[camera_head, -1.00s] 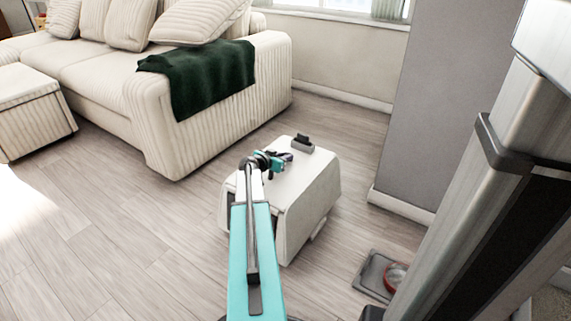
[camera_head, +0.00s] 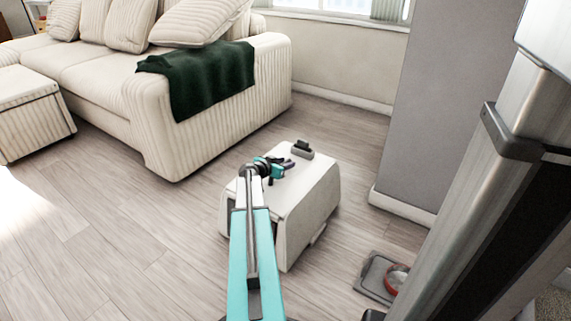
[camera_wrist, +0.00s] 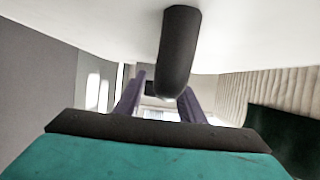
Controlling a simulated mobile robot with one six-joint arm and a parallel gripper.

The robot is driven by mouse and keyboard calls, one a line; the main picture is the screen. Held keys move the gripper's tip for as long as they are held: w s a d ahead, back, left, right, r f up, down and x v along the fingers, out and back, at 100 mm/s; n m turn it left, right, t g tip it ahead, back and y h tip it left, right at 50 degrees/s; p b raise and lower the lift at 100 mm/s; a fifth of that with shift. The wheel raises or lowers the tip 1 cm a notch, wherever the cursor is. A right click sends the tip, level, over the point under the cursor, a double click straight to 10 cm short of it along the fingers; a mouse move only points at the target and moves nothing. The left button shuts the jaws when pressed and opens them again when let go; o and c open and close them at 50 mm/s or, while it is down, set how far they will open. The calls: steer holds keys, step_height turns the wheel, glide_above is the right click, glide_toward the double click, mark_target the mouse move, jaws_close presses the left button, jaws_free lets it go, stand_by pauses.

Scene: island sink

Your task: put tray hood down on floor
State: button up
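The tray hood, a white box-shaped cover (camera_head: 312,190) with a small dark grey handle (camera_head: 303,150) on top, stands at the centre of the head view. Whether its lower edge touches the floor is hidden. My gripper (camera_head: 289,163) is just over its top, on the near left side of the handle. A pale surface, probably the hood, fills the top of that view.
A cream corduroy sofa (camera_head: 225,123) with a dark green throw (camera_head: 203,75) stands at the left. A grey wall (camera_head: 445,100) is at the right. A grey tray (camera_head: 370,285) with a red bowl (camera_head: 397,278) lies on the floor. Wood floor (camera_head: 130,235) is clear at the left.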

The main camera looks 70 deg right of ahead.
steer(key=shift+r, duration=0.1)
steer(key=shift+w+a+r+p, duration=0.1)
steer(key=shift+a+r+p, duration=0.15)
steer(key=shift+a, duration=0.2)
step_height(320, 180, up, 4)
steer(key=p, duration=0.3)
glide_above(270, 179)
steer(key=shift+d+f, duration=0.1)
steer(key=shift+d, duration=0.25)
steer(key=shift+w+a, duration=0.1)
steer(key=shift+a, duration=0.25)
steer(key=shift+r, duration=0.2)
